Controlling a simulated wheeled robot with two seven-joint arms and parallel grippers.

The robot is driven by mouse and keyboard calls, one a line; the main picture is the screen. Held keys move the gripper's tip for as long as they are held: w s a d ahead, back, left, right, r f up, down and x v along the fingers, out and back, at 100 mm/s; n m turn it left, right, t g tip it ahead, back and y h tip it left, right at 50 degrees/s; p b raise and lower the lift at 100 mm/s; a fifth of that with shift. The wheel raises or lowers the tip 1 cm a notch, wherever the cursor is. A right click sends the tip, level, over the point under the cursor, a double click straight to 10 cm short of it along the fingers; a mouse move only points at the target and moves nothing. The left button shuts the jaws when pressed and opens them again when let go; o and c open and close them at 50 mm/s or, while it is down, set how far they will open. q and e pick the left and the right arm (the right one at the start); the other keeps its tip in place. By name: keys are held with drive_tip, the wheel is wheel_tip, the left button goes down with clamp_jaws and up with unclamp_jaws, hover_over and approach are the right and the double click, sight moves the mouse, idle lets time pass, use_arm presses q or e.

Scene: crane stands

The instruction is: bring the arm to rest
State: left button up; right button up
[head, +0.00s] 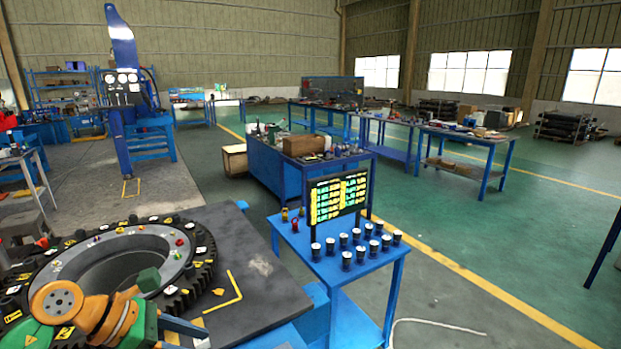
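One of my arms, with orange and green links, reaches in at the lower left of the head view, over the near edge of a large black toothed ring. A grey-blue part (185,326) at its right end looks like my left gripper. It is partly cut off by the bottom edge, and I cannot tell whether its fingers are open or shut. I see nothing held in it. My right gripper is not in view.
The toothed ring (205,262) with small coloured parts lies on a dark worktable (262,290). A blue stand (335,268) to its right holds several dark cups and a sign (338,198). A blue crane (122,90) stands behind. Green floor (440,230) is open at right.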

use_arm(q)
drive_tip(key=w+d+r+n+t+h, duration=0.1)
drive_tip(key=d+r+n+t+h, duration=0.7)
drive_tip(key=d+r+n+t, duration=0.45)
drive_tip(key=s+a+f+n+y, duration=0.1)
drive_tip(key=a+f+n+y, duration=0.7)
drive_tip(key=n, duration=0.5)
drive_tip(key=a+f+n+y, duration=0.5)
drive_tip(key=f+n+y, duration=0.4)
drive_tip(key=n, duration=0.5)
drive_tip(key=s+d+f+n+g+h, duration=0.1)
drive_tip(key=s+d+f+n+g, duration=0.15)
drive_tip(key=s+f+g, duration=0.65)
drive_tip(key=s+d+f+n+g, duration=0.1)
drive_tip(key=s+f+n+g, duration=0.45)
drive_tip(key=s, duration=0.75)
wheel_tip(320, 180, down, 23)
drive_tip(key=s+m+b, duration=0.1)
drive_tip(key=m+b, duration=0.1)
drive_tip(key=b, duration=0.4)
drive_tip(key=s+a+f+b, duration=0.2)
drive_tip(key=s+f+b, duration=0.2)
drive_tip(key=s+f, duration=0.8)
wheel_tip(320, 180, down, 3)
drive_tip(key=shift+s+a+r+g, duration=0.1)
drive_tip(key=shift+s+a+g, duration=0.2)
drive_tip(key=shift+a+g, duration=0.1)
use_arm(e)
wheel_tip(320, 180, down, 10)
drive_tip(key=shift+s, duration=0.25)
